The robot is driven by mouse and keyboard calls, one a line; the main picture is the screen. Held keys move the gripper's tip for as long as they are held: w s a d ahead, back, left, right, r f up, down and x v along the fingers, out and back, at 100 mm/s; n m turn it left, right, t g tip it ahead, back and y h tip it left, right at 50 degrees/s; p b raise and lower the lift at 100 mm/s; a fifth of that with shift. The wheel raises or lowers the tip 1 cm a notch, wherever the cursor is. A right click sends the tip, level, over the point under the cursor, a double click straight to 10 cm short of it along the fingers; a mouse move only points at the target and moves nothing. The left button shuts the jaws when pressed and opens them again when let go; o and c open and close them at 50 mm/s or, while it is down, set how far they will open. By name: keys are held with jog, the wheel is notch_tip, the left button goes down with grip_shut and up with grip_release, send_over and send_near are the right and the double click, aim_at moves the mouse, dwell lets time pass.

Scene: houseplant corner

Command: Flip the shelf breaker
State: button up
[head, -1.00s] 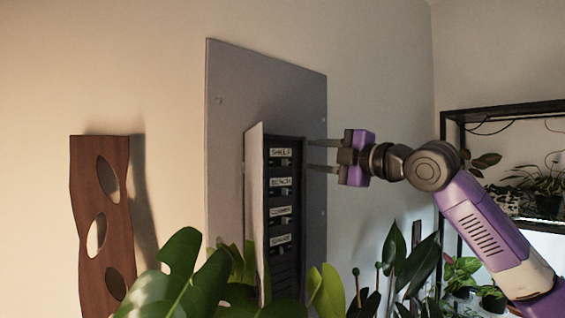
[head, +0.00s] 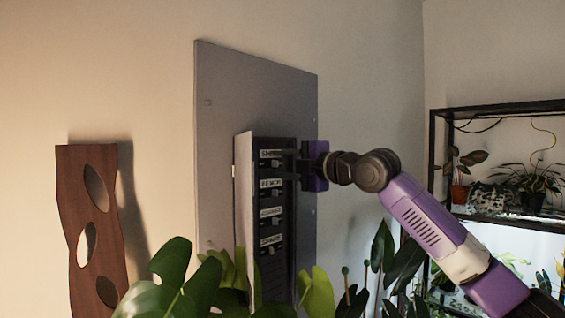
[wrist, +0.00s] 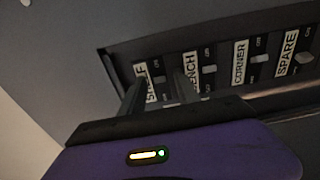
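The breaker panel shows labelled rows from top to bottom: SHELF, BENCH, CORNER, SPARE. The shelf breaker (wrist: 159,79) is a small switch beside its SHELF label (wrist: 152,88). My gripper (head: 279,165) is at the panel's top rows, with its fingers pointing left at the panel. In the wrist view the two fingers (wrist: 157,88) stand apart with nothing held, and the shelf breaker shows between their tips. I cannot tell whether a finger touches it. In the head view the fingers partly cover the shelf row. The bench breaker (wrist: 209,69) lies just right of the fingers.
The panel's open door (head: 243,215) stands along its left side. A grey backing board (head: 222,110) surrounds it. Large leaves (head: 175,280) rise before its lower part. A wooden board with holes (head: 85,215) hangs left. A plant rack (head: 500,110) stands right.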

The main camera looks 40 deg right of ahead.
grip_shut()
jog(key=shift+a+f, duration=0.1)
jog(key=shift+f, duration=0.05)
jog(key=shift+a+m+h+b, duration=0.3)
jog(key=shift+m+h+b, duration=0.3)
jog(key=shift+h+b, duration=0.5)
jog(key=shift+a+m+g+h+b, duration=0.25)
jog(key=shift+m+h+b, duration=0.45)
jog(key=shift+h, duration=0.35)
jog(key=shift+a+m+g+h+b, duration=0.2)
jog(key=shift+m+h+b, duration=0.25)
jog(key=shift+m+h, duration=0.5)
jog(key=shift+a+m+g+h, duration=0.2)
jog(key=shift+m+h, duration=0.25)
jog(key=shift+h, duration=0.55)
jog(key=shift+h+b, duration=0.3)
